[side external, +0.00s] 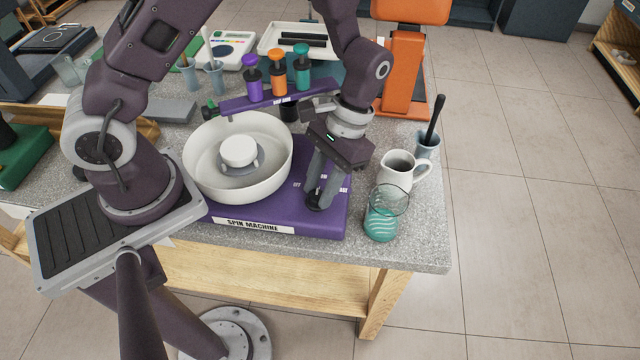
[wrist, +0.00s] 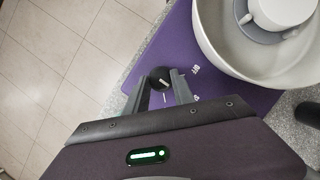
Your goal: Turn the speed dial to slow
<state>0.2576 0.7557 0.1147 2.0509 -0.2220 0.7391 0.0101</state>
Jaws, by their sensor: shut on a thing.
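The spin machine (side external: 290,222) is a purple base with a white bowl (side external: 205,182) on its left part, and its front label reads "SPIN MACHINE". The speed dial (side external: 315,203) is a small black knob near the base's right front; it also shows in the wrist view (wrist: 159,74). My gripper (side external: 318,196) points down over it, and its grey fingers are shut on the dial, one on each side. In the wrist view, my gripper (wrist: 162,79) partly covers the dial.
Right of the machine stand a teal-patterned glass (side external: 381,222), a white mug (side external: 398,170) and a grey cup (side external: 427,146) holding a dark-handled tool. Behind the bowl, a purple rack (side external: 232,104) carries purple, orange and teal-topped bottles. The counter's front right corner is clear.

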